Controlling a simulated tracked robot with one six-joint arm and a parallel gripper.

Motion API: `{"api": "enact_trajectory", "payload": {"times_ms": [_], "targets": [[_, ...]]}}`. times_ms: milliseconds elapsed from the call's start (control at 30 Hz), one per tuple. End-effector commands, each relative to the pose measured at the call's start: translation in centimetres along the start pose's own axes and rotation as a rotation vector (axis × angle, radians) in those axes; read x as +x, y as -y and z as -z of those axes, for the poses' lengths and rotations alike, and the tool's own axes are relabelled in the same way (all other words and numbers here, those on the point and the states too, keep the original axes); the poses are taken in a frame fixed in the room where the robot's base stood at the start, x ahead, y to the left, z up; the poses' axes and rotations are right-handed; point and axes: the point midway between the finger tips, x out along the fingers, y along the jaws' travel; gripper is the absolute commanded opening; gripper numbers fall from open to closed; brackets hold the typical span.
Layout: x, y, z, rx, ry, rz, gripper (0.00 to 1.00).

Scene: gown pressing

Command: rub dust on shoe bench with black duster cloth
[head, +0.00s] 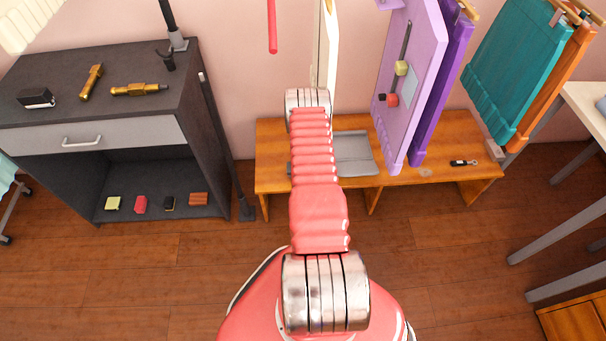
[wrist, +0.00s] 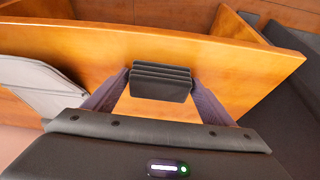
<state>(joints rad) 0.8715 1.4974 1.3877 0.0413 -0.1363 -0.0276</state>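The shoe bench (head: 272,150) is a low orange-brown wooden bench against the wall; its top (wrist: 75,45) fills much of the wrist view. A small pale smudge that looks like dust (head: 425,173) lies on its right part. In the wrist view my gripper (wrist: 160,80) has its two dark fingers on either side of a black pleated piece, which looks like the black duster cloth (wrist: 160,90). The cloth is held over the bench's left part; I cannot tell whether it touches the wood. In the head view my arm hides the gripper and cloth.
A grey flat object (head: 356,152) lies on the bench, right of my arm. Purple hanging panels (head: 408,80) stand over the bench beside the smudge. A small black tool (head: 464,163) lies right of it. A dark cabinet (head: 215,125) stands left of the bench.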

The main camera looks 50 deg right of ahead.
Motion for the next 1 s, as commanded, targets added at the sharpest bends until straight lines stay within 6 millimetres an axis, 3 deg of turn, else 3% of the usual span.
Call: {"api": "enact_trajectory", "payload": {"times_ms": [1000], "targets": [[-1.1, 0.0, 0.5, 0.001, 0.0, 0.0, 0.78]]}}
